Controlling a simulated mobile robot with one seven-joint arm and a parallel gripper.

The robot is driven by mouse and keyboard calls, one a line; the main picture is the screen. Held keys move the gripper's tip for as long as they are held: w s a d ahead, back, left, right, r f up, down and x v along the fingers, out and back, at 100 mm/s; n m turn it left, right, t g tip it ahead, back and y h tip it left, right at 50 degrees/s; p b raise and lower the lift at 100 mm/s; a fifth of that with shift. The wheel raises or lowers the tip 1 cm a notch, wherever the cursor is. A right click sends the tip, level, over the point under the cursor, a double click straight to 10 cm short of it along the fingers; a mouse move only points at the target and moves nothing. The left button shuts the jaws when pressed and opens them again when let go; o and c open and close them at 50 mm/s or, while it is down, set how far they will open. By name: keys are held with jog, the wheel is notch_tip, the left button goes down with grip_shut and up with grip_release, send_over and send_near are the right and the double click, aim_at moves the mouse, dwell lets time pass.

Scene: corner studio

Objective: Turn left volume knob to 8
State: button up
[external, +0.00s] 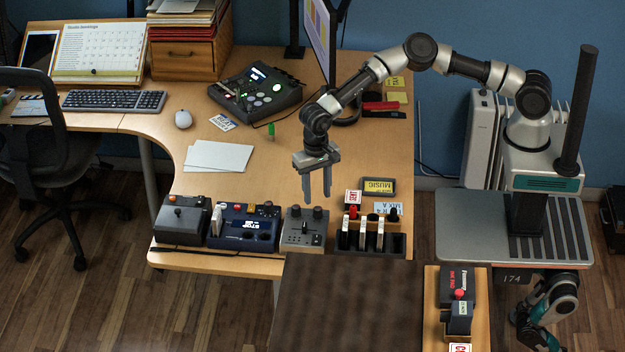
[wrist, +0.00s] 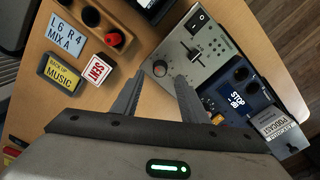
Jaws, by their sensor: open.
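A small grey mixer box (external: 303,236) stands at the desk's front edge. Two dark knobs show at its back, a left knob (external: 295,211) and a right knob (external: 318,213). My gripper (external: 317,197) is open and empty, pointing down above and behind the box. It also shows in the wrist view (wrist: 158,78). The knobs' settings are too small to read.
A blue device (external: 244,229) stands close left of the box, a rack (external: 371,238) close right. A card reading "L6 R4 MIX A" (wrist: 65,35) and a yellow "MUSIC" box (wrist: 61,73) lie nearby. Paper sheets (external: 218,156) lie on the desk behind.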

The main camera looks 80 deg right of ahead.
aim_at(317, 208)
notch_tip(317, 208, down, 6)
jog(key=shift+r, duration=0.15)
grip_shut()
dwell(0.3)
